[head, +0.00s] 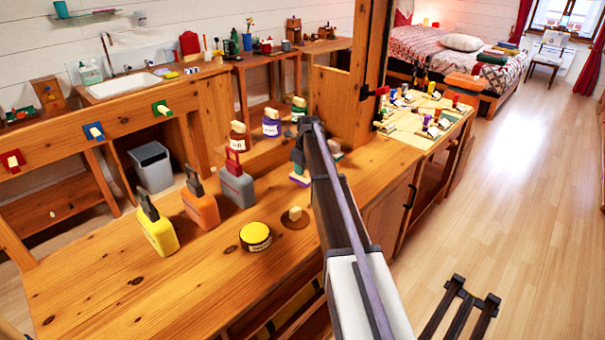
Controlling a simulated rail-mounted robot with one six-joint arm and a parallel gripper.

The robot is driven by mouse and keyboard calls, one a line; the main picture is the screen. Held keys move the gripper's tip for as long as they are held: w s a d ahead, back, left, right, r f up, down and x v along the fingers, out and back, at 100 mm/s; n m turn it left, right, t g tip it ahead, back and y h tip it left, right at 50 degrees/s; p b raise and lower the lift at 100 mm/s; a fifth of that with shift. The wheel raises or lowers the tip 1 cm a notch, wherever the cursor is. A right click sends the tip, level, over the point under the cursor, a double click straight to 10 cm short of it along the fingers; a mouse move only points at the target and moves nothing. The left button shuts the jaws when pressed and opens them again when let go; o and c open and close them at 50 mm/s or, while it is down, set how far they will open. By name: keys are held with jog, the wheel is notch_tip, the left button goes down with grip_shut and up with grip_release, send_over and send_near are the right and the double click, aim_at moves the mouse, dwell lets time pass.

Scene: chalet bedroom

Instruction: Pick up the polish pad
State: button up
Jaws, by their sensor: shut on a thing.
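I cannot tell for sure which thing is the polish pad. A round brown pad-like disc (303,222) with a cream block on top lies on the wooden bench, beside a yellow tin (255,237). My gripper (300,167) is above and behind that disc in the picture, at the end of my arm. It appears shut on a small block with a purple base (299,181). My fingers and arm hide much of this block, and its contact with the bench is unclear. No fingers show around the cream block.
Labelled jars, one purple (271,124), stand behind my gripper. A wooden upright (340,105) rises close to its right. The bench's front left is clear.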

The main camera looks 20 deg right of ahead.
notch_tip(320, 180, up, 10)
jog(key=p, duration=1)
jog(key=shift+r, duration=0.15)
jog(key=o, duration=0.4)
jog(key=shift+c, duration=1.6)
